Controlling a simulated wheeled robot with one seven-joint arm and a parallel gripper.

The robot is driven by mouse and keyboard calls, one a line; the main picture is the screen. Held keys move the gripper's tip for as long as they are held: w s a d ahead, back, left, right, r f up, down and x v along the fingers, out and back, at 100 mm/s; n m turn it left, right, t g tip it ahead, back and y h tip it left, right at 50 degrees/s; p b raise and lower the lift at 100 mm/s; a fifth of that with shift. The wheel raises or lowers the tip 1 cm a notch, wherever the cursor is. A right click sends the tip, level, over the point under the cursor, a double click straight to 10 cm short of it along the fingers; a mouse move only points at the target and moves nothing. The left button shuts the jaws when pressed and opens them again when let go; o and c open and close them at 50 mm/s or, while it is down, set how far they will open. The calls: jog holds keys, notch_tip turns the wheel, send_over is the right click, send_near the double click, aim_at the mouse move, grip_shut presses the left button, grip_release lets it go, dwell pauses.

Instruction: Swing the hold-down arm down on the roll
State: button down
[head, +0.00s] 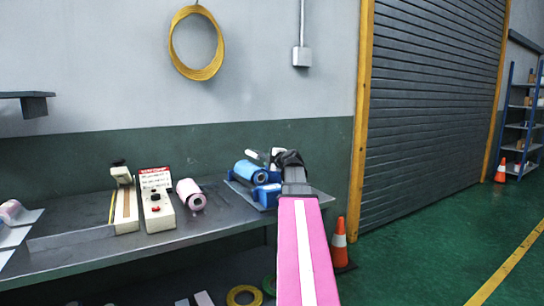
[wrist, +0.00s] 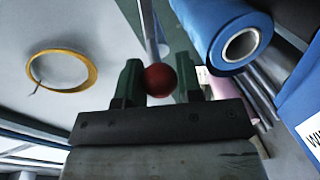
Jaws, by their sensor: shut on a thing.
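My gripper (wrist: 155,85) is shut on a red ball knob (wrist: 160,79), which sits between its two green fingers. A thin metal rod (wrist: 151,30) runs up from behind the knob and looks like the hold-down arm. The blue film roll (wrist: 226,32), with a white core, lies to the right of the fingers, apart from them. In the head view the blue roll (head: 249,172) lies in a blue stand (head: 267,195) on the bench. My gripper (head: 283,156) is just beyond the stand's right side there; its fingers and the knob are hard to make out.
The grey bench (head: 90,262) also holds a pink roll (head: 191,194), a white control box (head: 157,208) and a long cream device (head: 125,208). A yellow ring (head: 196,43) hangs on the wall. An orange cone (head: 340,243) stands right of the bench.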

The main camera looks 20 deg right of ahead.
jog(key=shift+a+f+n, duration=0.25)
jog(key=shift+f+n, duration=0.5)
jog(key=shift+n, duration=0.05)
jog(key=c, duration=0.8)
grip_release()
jog(key=shift+s, duration=0.1)
jog(key=s, duration=0.3)
jog(key=s+r, duration=0.1)
jog(key=s, duration=0.3)
jog(key=s+d, duration=0.1)
jog(key=s, duration=0.2)
jog(key=shift+s+r, duration=0.25)
jog(key=shift+r, duration=0.1)
